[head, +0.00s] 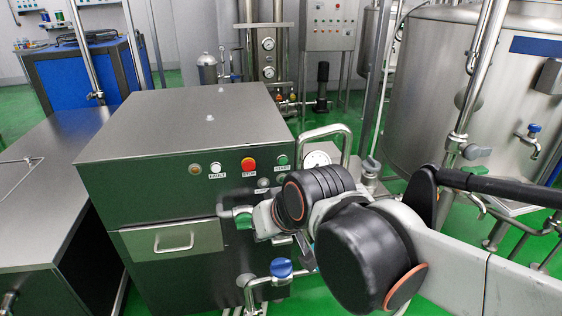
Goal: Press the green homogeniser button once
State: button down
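The green button (282,160) sits at the right end of the button row on the front of the steel homogeniser cabinet (150,195), above a small label. A red button (248,163) marked STOP is to its left. My arm reaches in from the right, and its wrist is in front of the cabinet's right side, below and right of the green button. The end of my arm is small and partly hidden by its own links, so I cannot tell the fingers' state. The green button is in plain sight, and no contact with it shows.
A white button (215,169) and an amber lamp (194,169) are on the same panel. A pressure gauge (317,159) and a bent pipe stand right of the cabinet. A blue-handled valve (281,267) is below my wrist. A large steel tank (450,95) stands at the back right.

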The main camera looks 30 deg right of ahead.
aim_at(283, 161)
jog(key=w+d+r+m+t+y+p, duration=0.1)
jog(key=w+m, duration=0.2)
jog(key=w, duration=0.5)
jog(key=w+d+m+t+p, duration=0.1)
jog(key=w+m+p, duration=0.1)
jog(key=w, duration=0.7)
jog(key=w+d+f+m, duration=0.1)
jog(key=d+f+m, duration=0.3)
jog(key=d, duration=0.4)
jog(key=w+d+f+m, duration=0.2)
jog(key=d+f+m, duration=0.2)
jog(key=d+f, duration=0.2)
jog(key=d, duration=0.2)
jog(key=shift+w+d+h, duration=0.2)
jog(key=shift+d+h, duration=0.1)
jog(key=shift+h, duration=0.1)
jog(key=shift+w+d, duration=0.4)
jog(key=shift+w, duration=1)
jog(key=shift+w+d, duration=0.4)
jog(key=shift+w, duration=1.05)
jog(key=shift+w+d, duration=0.4)
jog(key=shift+w, duration=1)
jog(key=shift+w, duration=0.1)
jog(key=shift+w+d, duration=0.1)
jog(key=shift+w, duration=0.2)
